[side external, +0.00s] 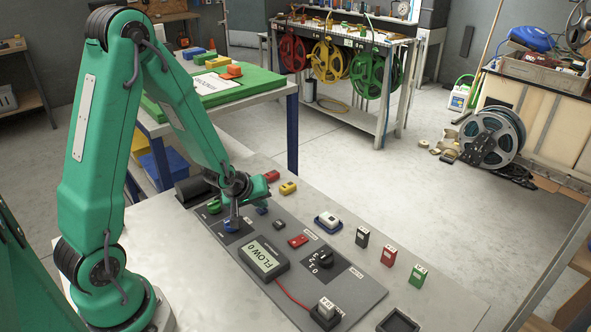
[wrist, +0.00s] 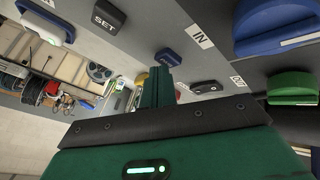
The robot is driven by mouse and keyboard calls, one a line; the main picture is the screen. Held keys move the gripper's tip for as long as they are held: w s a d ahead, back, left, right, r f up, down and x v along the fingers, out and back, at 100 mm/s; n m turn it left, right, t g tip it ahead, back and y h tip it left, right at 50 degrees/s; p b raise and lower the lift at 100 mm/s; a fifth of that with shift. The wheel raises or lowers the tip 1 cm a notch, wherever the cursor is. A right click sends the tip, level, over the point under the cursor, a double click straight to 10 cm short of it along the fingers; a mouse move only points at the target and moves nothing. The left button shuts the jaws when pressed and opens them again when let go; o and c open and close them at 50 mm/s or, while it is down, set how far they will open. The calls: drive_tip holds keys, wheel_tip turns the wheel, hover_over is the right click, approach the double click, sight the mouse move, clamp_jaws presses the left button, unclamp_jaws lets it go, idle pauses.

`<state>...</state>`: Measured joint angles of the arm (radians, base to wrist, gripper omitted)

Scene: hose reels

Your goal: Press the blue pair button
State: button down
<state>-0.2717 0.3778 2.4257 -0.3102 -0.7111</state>
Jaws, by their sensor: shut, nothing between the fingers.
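A small blue button (side external: 262,210) sits on the grey panel in the side external view; I cannot read a label on it. A blue button also shows in the wrist view (wrist: 168,57), just beyond my fingertips in the picture. My gripper (side external: 264,185) is shut and empty, held low over the far end of the panel, apart from the blue button. Its closed green fingers show in the wrist view (wrist: 157,86). A larger blue knob (side external: 232,226) stands partly behind my wrist parts; in the wrist view (wrist: 275,25) it is beside an "IN" label.
The grey panel (side external: 350,300) also carries a green knob (side external: 213,206), a black button (side external: 279,225), a red button (side external: 298,241), a "FLOW 0" display (side external: 265,260) and a black dial (side external: 326,258). Red and yellow (side external: 288,187) blocks and a white-topped button (side external: 327,221) stand beside it.

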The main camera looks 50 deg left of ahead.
sight(261, 211)
drive_tip(key=shift+r, duration=0.8)
drive_tip(key=shift+r, duration=0.15)
drive_tip(key=shift+r, duration=2.35)
drive_tip(key=shift+r, duration=0.1)
drive_tip(key=s+d+r+m+h, duration=0.1)
drive_tip(key=s+d+r+m, duration=0.4)
drive_tip(key=s+r, duration=0.3)
drive_tip(key=s+d+r+m+g+h, duration=0.1)
drive_tip(key=s+d+r+m, duration=0.5)
drive_tip(key=s, duration=0.3)
drive_tip(key=shift+s+r+g, duration=0.25)
drive_tip(key=shift+r+g, duration=0.05)
drive_tip(key=shift+r, duration=0.55)
